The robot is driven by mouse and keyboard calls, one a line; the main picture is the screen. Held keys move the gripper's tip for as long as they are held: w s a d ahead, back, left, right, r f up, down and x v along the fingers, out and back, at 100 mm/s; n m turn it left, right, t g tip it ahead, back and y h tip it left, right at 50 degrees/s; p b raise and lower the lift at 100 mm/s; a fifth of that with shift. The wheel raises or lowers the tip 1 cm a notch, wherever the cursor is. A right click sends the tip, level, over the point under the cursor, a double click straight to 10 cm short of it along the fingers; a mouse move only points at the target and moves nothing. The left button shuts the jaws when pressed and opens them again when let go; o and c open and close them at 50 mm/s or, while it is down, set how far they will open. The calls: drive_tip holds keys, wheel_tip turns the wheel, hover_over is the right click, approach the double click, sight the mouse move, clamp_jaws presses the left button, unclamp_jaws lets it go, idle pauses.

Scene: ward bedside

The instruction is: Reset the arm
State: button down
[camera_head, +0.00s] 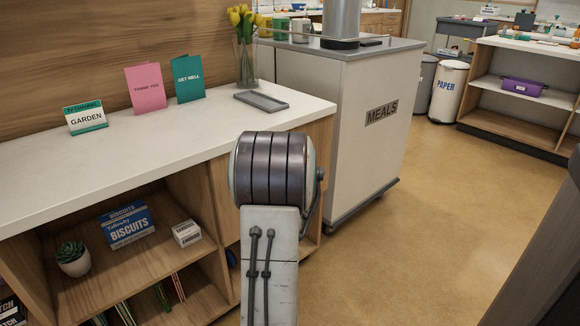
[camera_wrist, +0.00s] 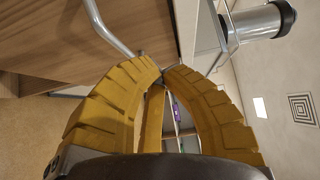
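My arm (camera_head: 270,175) stands in the lower middle of the head view, in front of the counter's right end. My gripper is hidden in that view. In the wrist view my gripper (camera_wrist: 162,73) shows its yellow ribbed fingers curving inward. Their tips meet, and I see nothing held between them. The view past the fingers is turned on its side.
The counter (camera_head: 165,150) holds cards, a grey tray (camera_head: 261,101) and a vase of yellow flowers (camera_head: 246,60). A meals cart (camera_head: 365,130) stands close behind my arm. Shelves with biscuits (camera_head: 128,224) are below. Open floor (camera_head: 420,220) lies to the right.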

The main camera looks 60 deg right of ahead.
drive_tip(key=shift+p+v, duration=0.3)
drive_tip(key=shift+v, duration=2.25)
drive_tip(key=shift+a, duration=0.1)
drive_tip(key=w+a+r+n+t+y+p, duration=0.1)
drive_tip(key=w+a+r+n+y+p, duration=0.45)
drive_tip(key=a+r+n+p, duration=0.45)
drive_tip(key=w+a+r+n+t+y+p, duration=0.1)
drive_tip(key=w+a+r+n+y+p, duration=0.55)
drive_tip(key=a+p, duration=0.7)
drive_tip(key=s+a+r+n+g+y+p, duration=0.2)
drive_tip(key=s+a+r+n+p, duration=0.5)
drive_tip(key=a, duration=0.4)
drive_tip(key=s+a+r+n+g+y+p, duration=0.2)
drive_tip(key=s+a+r+n+g+p, duration=0.1)
drive_tip(key=s+a+r+n+p, duration=0.4)
drive_tip(key=s+a+r+p, duration=0.1)
drive_tip(key=a+r+p, duration=0.2)
drive_tip(key=a, duration=0.1)
drive_tip(key=shift+a+r+g, duration=0.2)
drive_tip(key=shift+r+g, duration=0.05)
drive_tip(key=shift+g, duration=0.15)
